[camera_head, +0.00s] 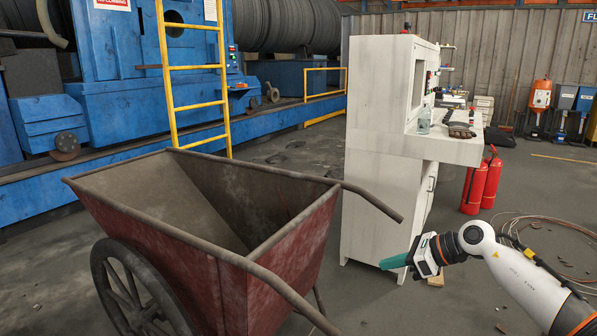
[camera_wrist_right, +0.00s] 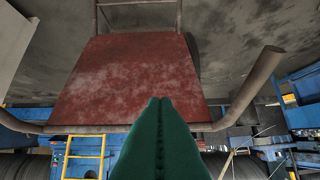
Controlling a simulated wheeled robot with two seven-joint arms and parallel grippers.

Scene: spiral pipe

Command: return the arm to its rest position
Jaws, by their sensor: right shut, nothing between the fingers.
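My right gripper (camera_head: 394,262) shows at the lower right of the head view, its green fingers pointing left toward the cart. Its fingers (camera_wrist_right: 160,108) are pressed together in the right wrist view, with nothing between them. The right arm (camera_head: 525,285) comes in from the lower right corner and is bent at the wrist. The gripper is in front of the foot of the white control cabinet in the picture and to the right of the red cart. My left gripper is in neither view.
A rusty red cart (camera_head: 290,258) with long handles stands at the centre left and is empty inside. The white control cabinet (camera_head: 378,150) stands behind the gripper. Red fire extinguishers (camera_head: 474,190) and a coil of cable (camera_head: 560,236) are at the right. A yellow ladder (camera_head: 168,75) stands behind the cart.

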